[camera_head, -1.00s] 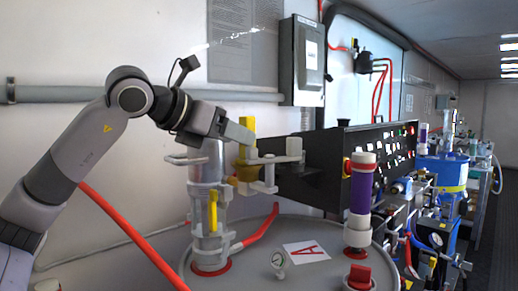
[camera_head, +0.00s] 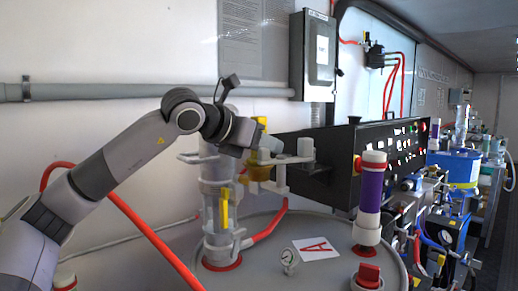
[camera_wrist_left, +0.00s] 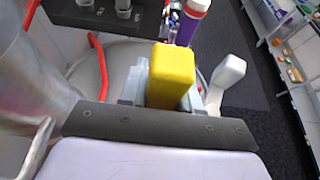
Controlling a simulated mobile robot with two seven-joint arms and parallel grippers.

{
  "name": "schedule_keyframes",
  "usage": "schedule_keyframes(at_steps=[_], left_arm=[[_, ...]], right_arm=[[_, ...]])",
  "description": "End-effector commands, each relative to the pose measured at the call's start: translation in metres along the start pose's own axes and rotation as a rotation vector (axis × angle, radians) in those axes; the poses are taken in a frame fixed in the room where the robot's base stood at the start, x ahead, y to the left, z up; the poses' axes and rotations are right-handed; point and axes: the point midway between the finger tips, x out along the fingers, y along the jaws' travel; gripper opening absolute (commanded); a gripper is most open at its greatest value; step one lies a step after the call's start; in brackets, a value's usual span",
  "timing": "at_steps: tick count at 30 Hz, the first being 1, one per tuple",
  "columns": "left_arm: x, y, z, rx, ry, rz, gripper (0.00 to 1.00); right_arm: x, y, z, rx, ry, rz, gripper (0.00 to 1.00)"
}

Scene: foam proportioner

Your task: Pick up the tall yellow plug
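The tall yellow plug (camera_wrist_left: 172,75) stands between the two fingers of my left gripper in the left wrist view, close to both. In the head view only a bit of its yellow top (camera_head: 262,120) shows above my left gripper (camera_head: 267,145); the fingers hide most of it. The plug is upright above a dull yellow fitting (camera_head: 260,172) on the pipework. Whether the fingers press on the plug or only stand beside it cannot be told. My right gripper is not in view.
A black control panel (camera_head: 345,150) is behind to the right. A purple cylinder (camera_head: 370,190) and a red valve (camera_head: 368,275) stand on the grey tank top (camera_head: 325,275).

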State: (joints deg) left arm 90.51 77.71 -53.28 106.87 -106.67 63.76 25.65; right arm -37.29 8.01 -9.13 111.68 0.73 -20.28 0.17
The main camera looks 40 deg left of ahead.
Motion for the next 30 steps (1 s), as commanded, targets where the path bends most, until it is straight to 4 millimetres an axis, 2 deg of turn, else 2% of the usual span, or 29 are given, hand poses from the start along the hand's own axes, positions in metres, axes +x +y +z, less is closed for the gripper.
schedule_keyframes(at_steps=[11, 17, 23, 30], left_arm=[[-0.001, 0.000, 0.002, 0.000, -0.001, 0.000, 0.01], [-0.006, -0.001, 0.017, 0.001, -0.004, -0.001, 0.01], [-0.022, -0.002, 0.054, -0.001, -0.007, -0.004, 0.01], [-0.049, -0.003, 0.117, 0.000, -0.006, -0.005, 0.01]], right_arm=[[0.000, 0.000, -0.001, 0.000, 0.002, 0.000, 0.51], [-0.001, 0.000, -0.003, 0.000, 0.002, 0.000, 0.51], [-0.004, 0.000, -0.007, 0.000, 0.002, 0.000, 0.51], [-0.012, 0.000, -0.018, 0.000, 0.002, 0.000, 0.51]])
